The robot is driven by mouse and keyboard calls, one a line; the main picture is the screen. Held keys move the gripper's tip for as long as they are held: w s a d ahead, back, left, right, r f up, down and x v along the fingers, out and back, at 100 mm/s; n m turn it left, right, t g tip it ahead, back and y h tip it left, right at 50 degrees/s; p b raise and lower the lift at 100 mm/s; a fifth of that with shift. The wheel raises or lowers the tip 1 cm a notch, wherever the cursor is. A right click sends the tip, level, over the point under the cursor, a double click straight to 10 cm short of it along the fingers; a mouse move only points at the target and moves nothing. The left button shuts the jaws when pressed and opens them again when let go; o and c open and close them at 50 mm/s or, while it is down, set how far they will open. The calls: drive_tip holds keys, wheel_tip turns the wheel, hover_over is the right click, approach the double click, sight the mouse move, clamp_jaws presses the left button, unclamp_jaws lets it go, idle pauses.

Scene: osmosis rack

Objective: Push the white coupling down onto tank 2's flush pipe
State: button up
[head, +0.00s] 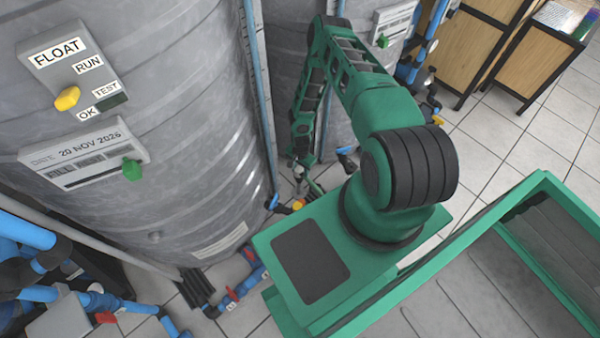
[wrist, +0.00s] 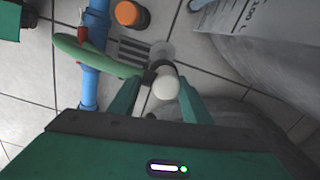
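In the wrist view, the white coupling (wrist: 166,87) shows as a pale rounded piece between the fingertips of my gripper (wrist: 162,82), with a dark collar beside it. The fingers close in on both sides of it, so my gripper appears shut on it. A green hose (wrist: 95,58) curves in from the left to the dark collar. In the head view, my gripper (head: 304,172) is low between the two grey tanks; the coupling is too small to make out there.
The large grey tank (head: 150,190) with its label panel (head: 85,70) fills the left. A second grey tank (head: 285,40) stands behind my arm. A blue pipe (wrist: 92,60), an orange cap (wrist: 131,13) and a floor grate (wrist: 132,52) lie near my gripper. Tiled floor lies between.

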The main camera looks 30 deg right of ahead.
sight(300, 170)
drive_tip(key=shift+c, duration=0.7)
drive_tip(key=shift+w+r, duration=0.1)
drive_tip(key=shift+r, duration=0.05)
drive_tip(key=shift+r, duration=0.3)
wheel_tip(300, 170, up, 9)
drive_tip(key=shift+r, duration=0.1)
